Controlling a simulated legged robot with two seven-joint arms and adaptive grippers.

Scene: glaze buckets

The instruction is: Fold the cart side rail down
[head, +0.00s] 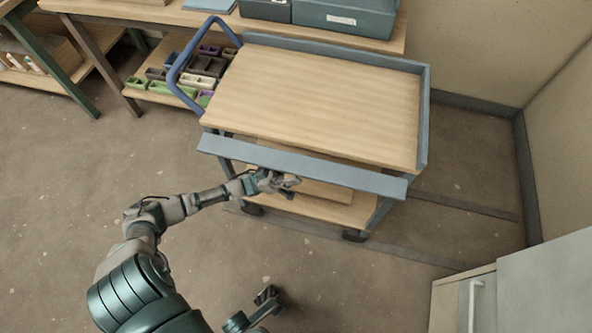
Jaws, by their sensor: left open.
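The cart (320,95) has a wooden top with grey-blue rails standing up along its far and right edges. The near side rail (300,167) is a long grey-blue strip lying outside and slightly below the near edge of the top, its broad face showing; its exact tilt is hard to tell. My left gripper (291,186) is open, just below the middle of this rail and in front of the lower shelf. I cannot tell whether it touches the rail. What seems to be my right gripper (267,296) is low at the bottom of the view, away from the cart.
A blue push handle (178,75) rises at the cart's left end. A workbench (385,35) with grey boxes stands behind, small coloured bins (160,87) below it. A cabinet (540,285) is at bottom right. The floor before the cart is clear.

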